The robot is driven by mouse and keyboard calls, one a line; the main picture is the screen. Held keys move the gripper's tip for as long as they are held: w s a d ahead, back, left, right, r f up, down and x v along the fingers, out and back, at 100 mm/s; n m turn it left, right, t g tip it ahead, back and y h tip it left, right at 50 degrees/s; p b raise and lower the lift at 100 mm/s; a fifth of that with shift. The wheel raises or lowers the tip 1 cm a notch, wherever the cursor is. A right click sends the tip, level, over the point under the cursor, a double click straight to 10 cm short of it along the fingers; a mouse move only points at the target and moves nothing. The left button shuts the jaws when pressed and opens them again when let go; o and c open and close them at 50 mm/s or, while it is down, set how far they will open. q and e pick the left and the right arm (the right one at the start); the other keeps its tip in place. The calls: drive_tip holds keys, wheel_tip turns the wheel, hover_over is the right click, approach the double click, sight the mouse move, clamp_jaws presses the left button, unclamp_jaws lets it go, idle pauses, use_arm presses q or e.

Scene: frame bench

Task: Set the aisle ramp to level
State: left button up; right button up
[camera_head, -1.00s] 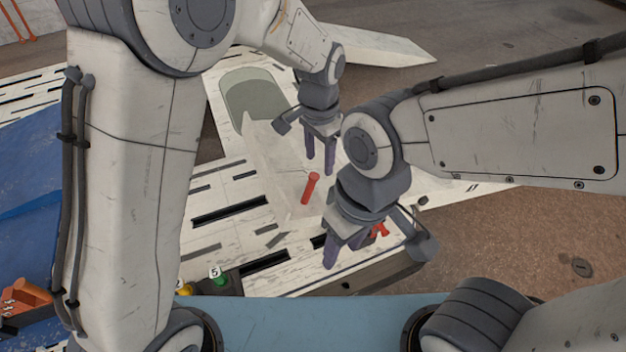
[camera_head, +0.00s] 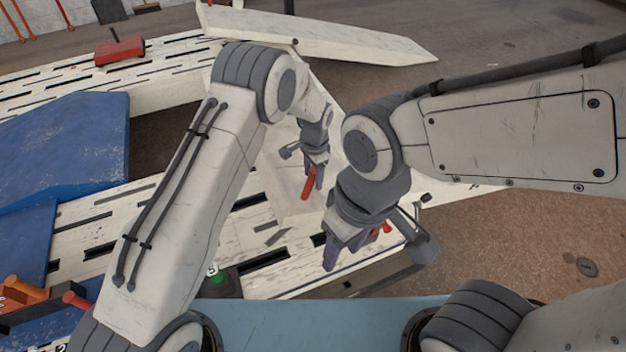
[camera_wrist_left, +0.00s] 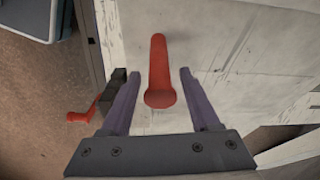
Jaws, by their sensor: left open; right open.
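A red peg-like handle (camera_head: 307,187) stands up from a pale panel (camera_head: 290,203) on the white slotted bench; I take this panel to be the aisle ramp, but cannot be sure. My left gripper (camera_head: 314,180) is open at the handle. In the left wrist view the red handle (camera_wrist_left: 160,75) lies between the two open purple fingers (camera_wrist_left: 157,100), with a gap on each side. My right gripper (camera_head: 340,252) is open and empty, lower in the head view, near the bench's front edge. A small red crank (camera_wrist_left: 82,115) shows beside the panel in the left wrist view, partly hidden in the head view.
A blue cover (camera_head: 60,145) lies at left. A red block (camera_head: 119,49) sits on the far bench. A long white wedge-shaped beam (camera_head: 340,40) crosses the back. Orange and red parts (camera_head: 25,295) stand at lower left, and a green knob (camera_head: 219,281) at the front edge.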

use_arm(q)
drive_tip(key=shift+f, duration=1.2)
clamp_jaws()
idle(0.6)
